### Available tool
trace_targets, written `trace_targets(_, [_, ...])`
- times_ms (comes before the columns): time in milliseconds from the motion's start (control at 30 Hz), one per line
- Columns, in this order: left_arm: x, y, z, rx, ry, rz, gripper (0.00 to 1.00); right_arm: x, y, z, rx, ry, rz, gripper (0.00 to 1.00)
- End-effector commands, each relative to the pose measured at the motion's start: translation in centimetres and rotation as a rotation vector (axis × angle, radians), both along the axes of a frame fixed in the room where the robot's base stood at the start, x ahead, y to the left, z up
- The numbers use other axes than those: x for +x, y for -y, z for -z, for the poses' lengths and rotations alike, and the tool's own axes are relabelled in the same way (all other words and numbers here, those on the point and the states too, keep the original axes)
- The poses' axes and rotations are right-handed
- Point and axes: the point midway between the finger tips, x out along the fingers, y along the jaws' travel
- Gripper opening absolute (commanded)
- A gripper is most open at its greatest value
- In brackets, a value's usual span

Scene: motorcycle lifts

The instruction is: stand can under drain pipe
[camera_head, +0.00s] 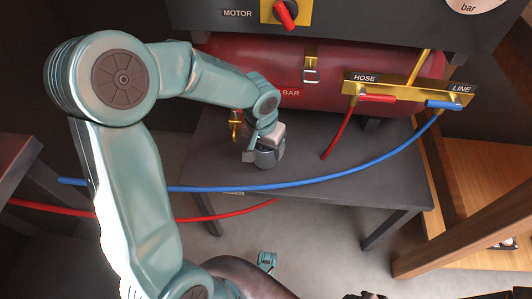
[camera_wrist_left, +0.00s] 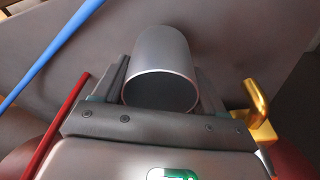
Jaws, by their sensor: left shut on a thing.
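My left gripper (camera_head: 266,148) is over the grey bench and shut on a grey metal can (camera_head: 268,159). In the left wrist view the can (camera_wrist_left: 160,58) sits between the two fingers (camera_wrist_left: 160,92), its rim towards the camera. The gripper partly hides the can in the head view, and I cannot tell whether its base touches the bench. The brass drain pipe (camera_head: 235,121) hangs just left of the gripper in the head view. In the wrist view the drain pipe (camera_wrist_left: 257,97) is at the right, apart from the can.
A brass manifold (camera_head: 400,88) carries red and blue handles. A blue hose (camera_head: 330,178) crosses in front of the can, and a red hose (camera_head: 338,130) hangs to its right. The bench's right part is clear.

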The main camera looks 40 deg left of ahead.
Motion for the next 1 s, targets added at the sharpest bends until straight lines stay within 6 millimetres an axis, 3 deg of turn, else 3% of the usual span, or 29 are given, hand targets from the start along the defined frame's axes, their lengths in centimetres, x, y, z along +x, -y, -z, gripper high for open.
trace_targets(100, [-0.1, 0.0, 2.7, 0.0, -0.004, 0.001, 0.39, 0.0, 0.0, 1.4, 0.0, 0.0, 0.0, 0.43])
trace_targets(200, [0.3, -0.2, 4.2, -0.001, -0.003, -0.001, 0.39, 0.0, 0.0, 2.0, 0.0, 0.0, 0.0, 0.43])
trace_targets(600, [0.6, -0.4, 4.5, 0.0, -0.001, 0.001, 0.39, 0.1, 0.1, 2.3, 0.0, 0.002, 0.004, 0.43])
trace_targets(633, [0.6, -0.4, 4.5, 0.0, -0.001, 0.001, 0.74, 0.1, 0.1, 2.3, -0.001, 0.002, 0.005, 0.43])
trace_targets(700, [0.6, -0.4, 4.3, 0.0, -0.001, 0.001, 0.97, 0.1, 0.1, 2.2, 0.0, 0.002, 0.004, 0.43])
trace_targets(1000, [0.6, -0.4, 4.2, 0.0, -0.001, 0.0, 0.97, 0.1, 0.1, 2.0, 0.0, 0.002, 0.004, 0.43])
